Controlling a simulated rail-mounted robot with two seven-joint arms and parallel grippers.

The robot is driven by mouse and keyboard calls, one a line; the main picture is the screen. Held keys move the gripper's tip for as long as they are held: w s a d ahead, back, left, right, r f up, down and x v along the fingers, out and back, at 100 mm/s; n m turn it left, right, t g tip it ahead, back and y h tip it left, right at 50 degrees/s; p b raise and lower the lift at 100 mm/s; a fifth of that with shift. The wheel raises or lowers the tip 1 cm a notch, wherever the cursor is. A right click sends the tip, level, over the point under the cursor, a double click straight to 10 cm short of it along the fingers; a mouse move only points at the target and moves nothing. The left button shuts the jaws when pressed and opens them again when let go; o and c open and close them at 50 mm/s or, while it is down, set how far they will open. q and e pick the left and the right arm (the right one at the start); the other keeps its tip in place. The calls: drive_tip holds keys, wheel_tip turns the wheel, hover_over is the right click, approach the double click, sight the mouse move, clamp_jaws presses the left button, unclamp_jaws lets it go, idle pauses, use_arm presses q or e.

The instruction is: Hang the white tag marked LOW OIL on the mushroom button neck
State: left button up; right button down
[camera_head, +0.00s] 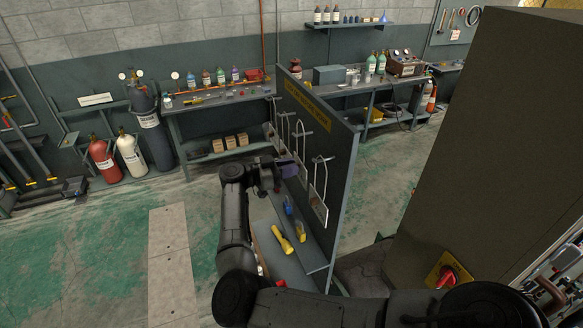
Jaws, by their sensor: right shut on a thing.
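My right gripper (284,172) is at the hook side of the tag board (338,150), among the hanging tags. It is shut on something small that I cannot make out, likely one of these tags. More tags hang farther back, partly hidden by the gripper. No lettering on the tags is readable, so I cannot tell which says LOW OIL. The red mushroom button (449,276) sits on a yellow plate on the brown cabinet; its neck is barely visible. My left gripper is out of view.
A shelf below the board holds yellow (282,240) and blue (288,205) tools. The tall brown cabinet (490,130) fills the right side. A workbench (220,97) and gas cylinders (104,158) stand at the back left. Open floor lies left of my arm.

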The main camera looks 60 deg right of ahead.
drive_tip(key=b+v, duration=0.2)
drive_tip(key=v, duration=0.5)
drive_tip(key=shift+w+a+b, duration=0.3)
drive_tip(key=shift+b, duration=0.1)
idle(0.7)
